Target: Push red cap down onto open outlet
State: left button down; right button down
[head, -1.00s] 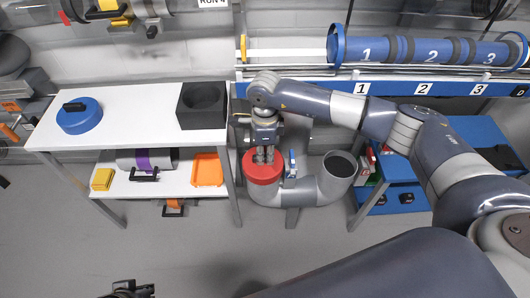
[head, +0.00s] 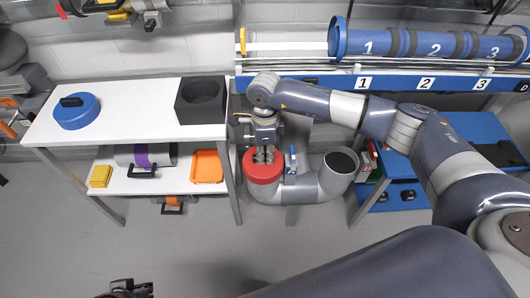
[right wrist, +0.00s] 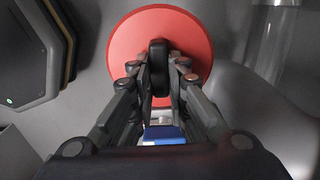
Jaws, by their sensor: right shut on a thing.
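The red cap (head: 262,168) sits at the top of the left end of the grey U-shaped pipe (head: 299,189) in the head view. The pipe's right end (head: 341,162) is open and dark. My right gripper (head: 264,157) points down at the cap from above. In the right wrist view the red cap (right wrist: 120,50) fills the top middle, and my right gripper (right wrist: 159,75) is shut on its black handle (right wrist: 159,50). How fully the cap is seated on the pipe cannot be told. My left gripper (head: 128,288) shows only partly at the bottom edge.
A white table (head: 130,110) on the left holds a blue cap (head: 77,111) and a dark block with a round hole (head: 202,100). Its lower shelf holds an orange tray (head: 207,166). A blue tool cabinet (head: 395,190) stands right of the pipe. The floor in front is clear.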

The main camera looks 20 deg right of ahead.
jog(key=shift+f, duration=0.15)
jog(key=c, duration=1.5)
grip_release()
notch_tip(320, 180, up, 12)
